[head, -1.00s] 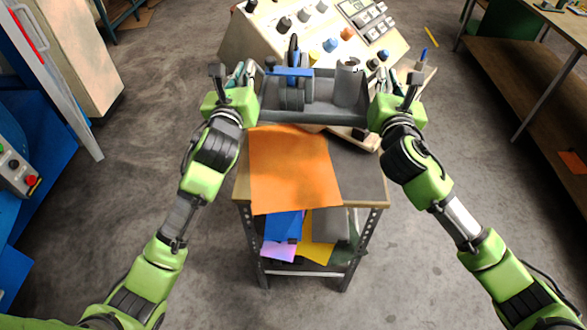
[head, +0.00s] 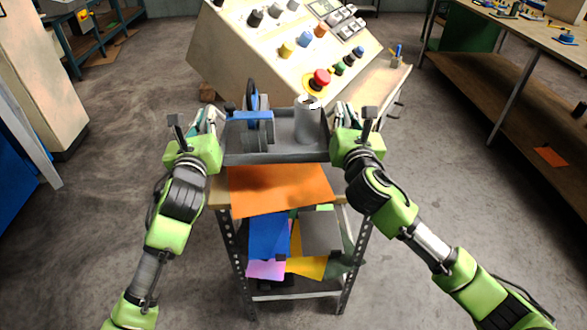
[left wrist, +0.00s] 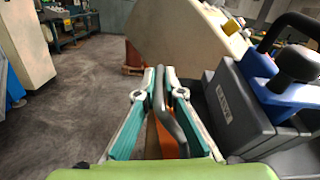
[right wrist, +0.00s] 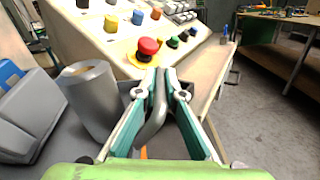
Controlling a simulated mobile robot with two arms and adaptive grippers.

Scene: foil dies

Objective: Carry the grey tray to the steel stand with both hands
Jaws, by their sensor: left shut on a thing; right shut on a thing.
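The grey tray (head: 275,158) is held level between my two grippers, above the small shelf stand with the orange sheet. It carries a grey block-shaped device with a blue part (head: 252,125) on its left and a grey cylinder (head: 307,122) on its right. My left gripper (head: 212,120) is shut on the tray's left handle, a dark bar (left wrist: 168,118) in the left wrist view. My right gripper (head: 342,115) is shut on the right handle, which shows between the fingers (right wrist: 157,118) in the right wrist view. I cannot pick out the steel stand for certain.
A slanted control console (head: 285,40) with a red button (head: 319,79) stands just beyond the tray. The shelf stand with the orange sheet (head: 280,190) is below it. A wooden workbench (head: 500,75) is at the right. Grey floor (head: 110,150) is free at the left.

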